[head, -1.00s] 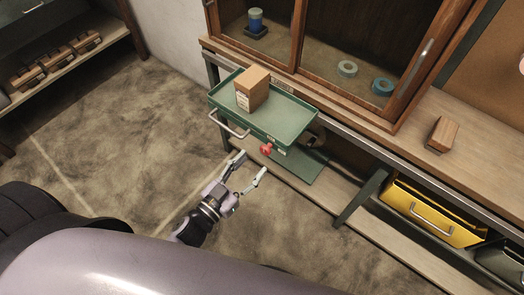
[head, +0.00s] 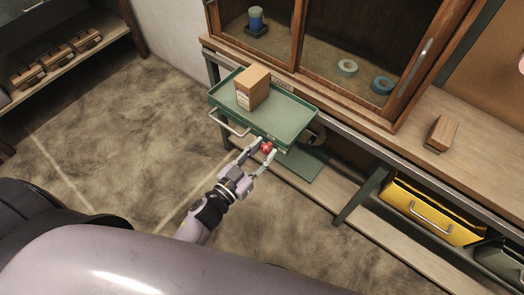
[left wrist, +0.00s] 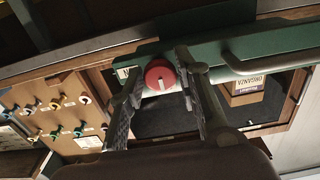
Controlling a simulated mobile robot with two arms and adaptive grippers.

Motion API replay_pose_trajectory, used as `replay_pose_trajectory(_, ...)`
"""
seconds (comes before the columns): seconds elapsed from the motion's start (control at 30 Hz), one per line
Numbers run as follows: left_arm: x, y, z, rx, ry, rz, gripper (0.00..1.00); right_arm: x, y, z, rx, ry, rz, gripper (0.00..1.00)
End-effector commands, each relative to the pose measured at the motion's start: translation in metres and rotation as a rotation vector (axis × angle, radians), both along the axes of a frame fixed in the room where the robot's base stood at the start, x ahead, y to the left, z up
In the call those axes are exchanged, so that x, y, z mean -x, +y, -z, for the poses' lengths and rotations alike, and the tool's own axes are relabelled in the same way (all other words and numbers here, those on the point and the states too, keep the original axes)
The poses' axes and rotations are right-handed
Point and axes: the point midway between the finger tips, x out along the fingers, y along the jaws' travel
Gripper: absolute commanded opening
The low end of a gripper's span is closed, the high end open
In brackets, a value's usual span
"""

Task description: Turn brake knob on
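The red brake knob (head: 267,147) is on the front side of the green tray cart (head: 285,119), below its tray edge. My left gripper (head: 266,151) reaches up to it with one finger on each side of the knob. In the left wrist view the round red knob (left wrist: 159,74) shows between the two fingertips (left wrist: 160,70). The fingers are spread, with small gaps visible beside the knob. Whether a finger touches it is hard to tell. My right gripper is not in view.
A cardboard box (head: 253,86) stands on the cart's tray. A metal handle (head: 229,124) sticks out left of the knob. Behind are a wooden cabinet and workbench (head: 410,150), with a yellow drawer (head: 435,212) below at right. The floor to the left is clear.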

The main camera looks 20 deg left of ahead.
Motion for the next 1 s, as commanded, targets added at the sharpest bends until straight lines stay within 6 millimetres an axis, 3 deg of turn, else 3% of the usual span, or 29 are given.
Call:
replay_pose_trajectory(0.43,0.0002,0.0004,0.0001,0.000,0.000,0.000,0.00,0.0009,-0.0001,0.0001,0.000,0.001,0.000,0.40)
replay_pose_trajectory(0.73,0.0001,0.0006,-0.0001,-0.037,-0.013,-0.001,0.00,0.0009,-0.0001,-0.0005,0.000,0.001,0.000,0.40)
replay_pose_trajectory(1.0,0.0001,0.0006,0.0000,-0.190,-0.068,0.000,0.00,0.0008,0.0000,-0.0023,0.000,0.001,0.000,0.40)
